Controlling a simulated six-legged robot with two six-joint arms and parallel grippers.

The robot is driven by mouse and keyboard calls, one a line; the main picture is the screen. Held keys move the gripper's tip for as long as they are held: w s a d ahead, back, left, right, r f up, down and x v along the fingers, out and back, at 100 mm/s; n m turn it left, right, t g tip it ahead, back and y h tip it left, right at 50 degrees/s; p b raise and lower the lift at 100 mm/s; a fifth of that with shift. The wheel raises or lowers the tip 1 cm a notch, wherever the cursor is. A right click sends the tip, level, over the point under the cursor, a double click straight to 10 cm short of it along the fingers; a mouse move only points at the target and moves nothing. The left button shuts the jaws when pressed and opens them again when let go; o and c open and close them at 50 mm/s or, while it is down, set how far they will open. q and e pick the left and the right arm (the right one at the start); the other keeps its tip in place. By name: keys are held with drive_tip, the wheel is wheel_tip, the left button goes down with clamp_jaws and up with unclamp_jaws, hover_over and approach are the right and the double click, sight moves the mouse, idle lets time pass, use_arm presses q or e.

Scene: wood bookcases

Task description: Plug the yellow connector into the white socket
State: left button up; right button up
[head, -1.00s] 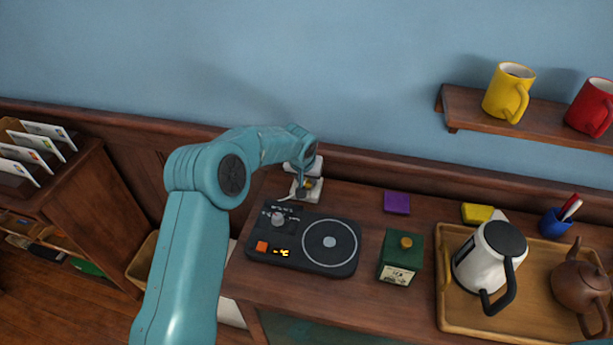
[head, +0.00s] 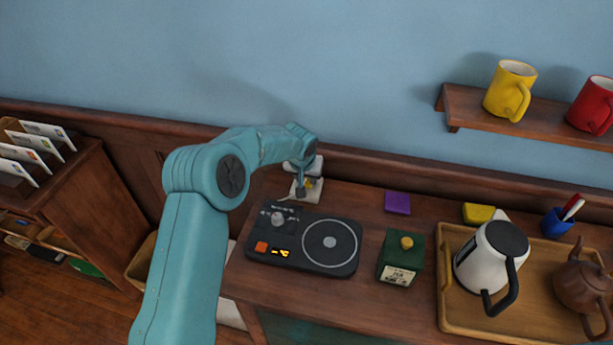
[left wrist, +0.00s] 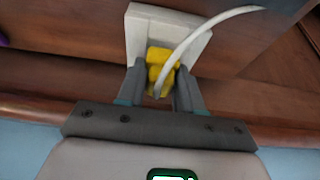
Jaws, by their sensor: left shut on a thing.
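The yellow connector (left wrist: 157,58) is between the fingers of my left gripper (left wrist: 158,88) in the left wrist view, with a white cable running off it to the upper right. My left gripper is shut on it. The white socket (left wrist: 138,28) is a square white block right behind the connector. The connector's far end is at the socket's face; I cannot tell how deep it sits. In the head view the socket (head: 313,193) is on the cabinet top near the wall, and my left gripper (head: 301,192) is over it, mostly hiding the connector. My right gripper is not in view.
A black hotplate-like device (head: 331,242) stands just in front of the socket. A green canister (head: 396,265) and a purple block (head: 397,202) are to the right. A wooden tray (head: 448,318) holds a kettle (head: 480,260) and a teapot (head: 578,284).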

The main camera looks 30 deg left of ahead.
use_arm(q)
drive_tip(key=shift+b, duration=0.4)
drive_tip(key=shift+b, duration=0.3)
idle(0.7)
drive_tip(key=shift+f+b, duration=0.5)
drive_tip(key=shift+s+f, duration=0.15)
drive_tip(key=shift+f, duration=0.05)
idle(0.3)
